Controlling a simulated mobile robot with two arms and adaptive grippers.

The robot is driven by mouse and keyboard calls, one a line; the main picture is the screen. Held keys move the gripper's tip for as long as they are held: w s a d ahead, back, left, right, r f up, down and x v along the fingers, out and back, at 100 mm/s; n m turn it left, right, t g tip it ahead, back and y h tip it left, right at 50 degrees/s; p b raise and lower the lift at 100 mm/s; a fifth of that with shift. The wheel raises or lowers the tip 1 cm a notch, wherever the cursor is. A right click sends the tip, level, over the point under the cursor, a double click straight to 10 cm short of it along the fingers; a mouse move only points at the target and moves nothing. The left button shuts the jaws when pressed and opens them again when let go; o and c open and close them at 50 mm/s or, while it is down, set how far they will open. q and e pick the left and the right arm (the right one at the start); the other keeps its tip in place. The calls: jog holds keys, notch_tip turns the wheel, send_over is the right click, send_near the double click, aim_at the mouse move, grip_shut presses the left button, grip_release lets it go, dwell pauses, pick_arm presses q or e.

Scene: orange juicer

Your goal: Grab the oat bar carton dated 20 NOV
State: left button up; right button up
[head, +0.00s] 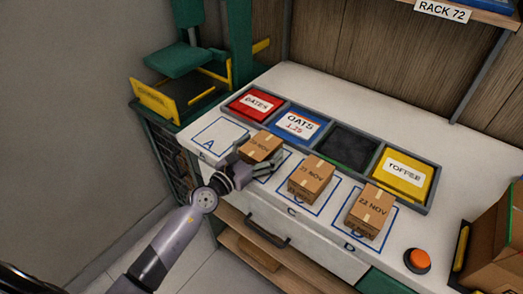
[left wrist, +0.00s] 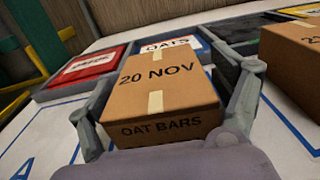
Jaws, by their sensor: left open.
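The oat bar carton (head: 261,147) is a small brown box with a pale tape strip, on the white worktop between square A and the carton in square C. In the left wrist view the carton (left wrist: 163,95) reads "20 NOV" on top and "OAT BARS" on its near side. My left gripper (head: 248,168) is at the carton. In the left wrist view its open fingers (left wrist: 165,115) stand on either side of the box. I cannot tell whether either finger touches it. My right gripper is not in view.
Cartons dated 23 NOV (head: 311,178) and 22 NOV (head: 370,211) stand to the right. Behind are bins for dates (head: 254,104), oats (head: 295,124) and toffee (head: 403,173), plus a dark bin (head: 346,147). Square A (head: 219,136) is empty. An orange button (head: 418,260) is at right.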

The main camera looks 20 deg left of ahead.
pick_arm(q)
jog(key=c, duration=1.3)
